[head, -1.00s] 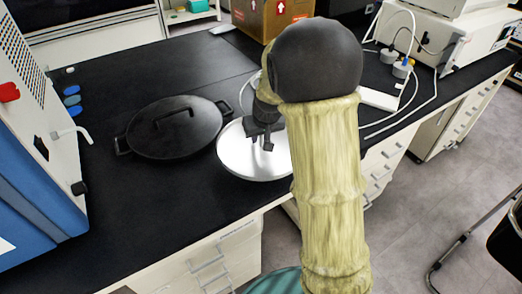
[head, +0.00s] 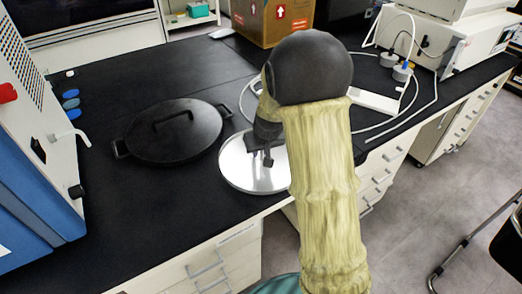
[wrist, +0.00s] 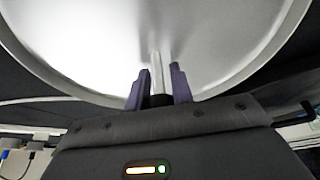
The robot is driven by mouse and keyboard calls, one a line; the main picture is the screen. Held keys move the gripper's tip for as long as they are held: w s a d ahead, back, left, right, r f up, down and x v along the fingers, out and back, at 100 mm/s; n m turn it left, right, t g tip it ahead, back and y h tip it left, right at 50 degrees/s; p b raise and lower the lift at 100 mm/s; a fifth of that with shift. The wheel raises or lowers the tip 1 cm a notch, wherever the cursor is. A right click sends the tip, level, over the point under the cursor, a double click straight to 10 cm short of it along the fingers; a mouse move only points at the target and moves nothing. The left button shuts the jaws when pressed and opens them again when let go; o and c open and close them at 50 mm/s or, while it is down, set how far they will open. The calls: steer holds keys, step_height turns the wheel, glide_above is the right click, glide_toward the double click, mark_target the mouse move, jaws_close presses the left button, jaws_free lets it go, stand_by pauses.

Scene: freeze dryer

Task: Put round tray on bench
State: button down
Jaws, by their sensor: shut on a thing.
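The round tray (head: 240,170) is a shallow silver disc with a low rim. In the head view it is at the front edge of the black bench (head: 100,215), just right of a black lidded pan. My gripper (head: 262,158) is over the tray and shut on its central upright post. The wrist view shows the tray (wrist: 90,40) filling the upper part, with the post between my two purple-grey fingers (wrist: 158,90). My arm hides the tray's right edge. I cannot tell whether the tray touches the bench top.
The black lidded pan (head: 172,132) stands close to the tray's left. A blue and white machine (head: 35,140) is at the far left. A cardboard box (head: 272,20) is at the back. White cables and a white flat device (head: 372,98) lie to the right. Bench top at front left is clear.

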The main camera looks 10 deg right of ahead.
steer(key=shift+f, duration=0.1)
steer(key=c, duration=1.2)
jaws_free()
steer(key=p+v, duration=0.2)
steer(key=v, duration=1)
steer(key=s+f+g, duration=0.1)
steer(key=s+f, duration=0.1)
steer(key=s, duration=0.6)
steer(key=s+f+m, duration=0.1)
steer(key=s+f, duration=0.2)
steer(key=s, duration=0.6)
steer(key=shift+s+a+g, duration=0.15)
steer(key=shift+s+g, duration=0.05)
steer(key=shift+g, duration=0.2)
